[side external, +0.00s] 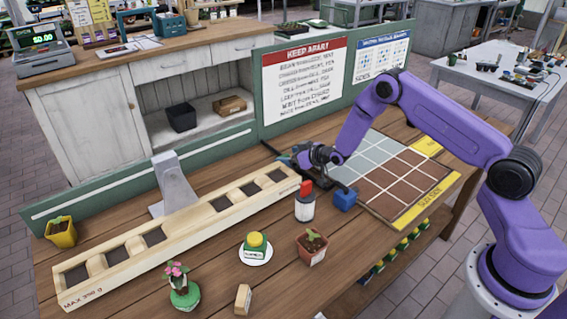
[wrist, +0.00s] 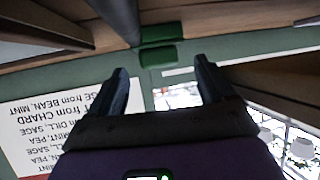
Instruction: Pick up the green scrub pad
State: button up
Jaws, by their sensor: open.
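My gripper (side external: 287,160) is low over the bench, near the far right end of the long wooden planter, in the side view. In the wrist view my gripper (wrist: 161,66) is open, its two dark fingers spread with nothing held between them. A dark green block (wrist: 160,55) shows beyond the fingertips, with a second green patch just above it. I cannot tell for certain whether either is the scrub pad. No scrub pad shows clearly in the side view; my gripper and wrist hide part of that area.
The wooden planter (side external: 126,254) runs along the bench. A red-capped bottle (side external: 304,206), blue cube (side external: 343,199), potted seedling (side external: 312,250) and white plate (side external: 268,255) stand nearby. A coloured grid board (side external: 437,203) lies right. The green back panel (side external: 258,92) rises behind my gripper.

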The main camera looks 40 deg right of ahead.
jog(key=shift+w+f, duration=0.2)
jog(key=shift+w, duration=0.3)
jog(key=c, duration=1.1)
jog(key=shift+c, duration=0.2)
jog(key=shift+r, duration=0.15)
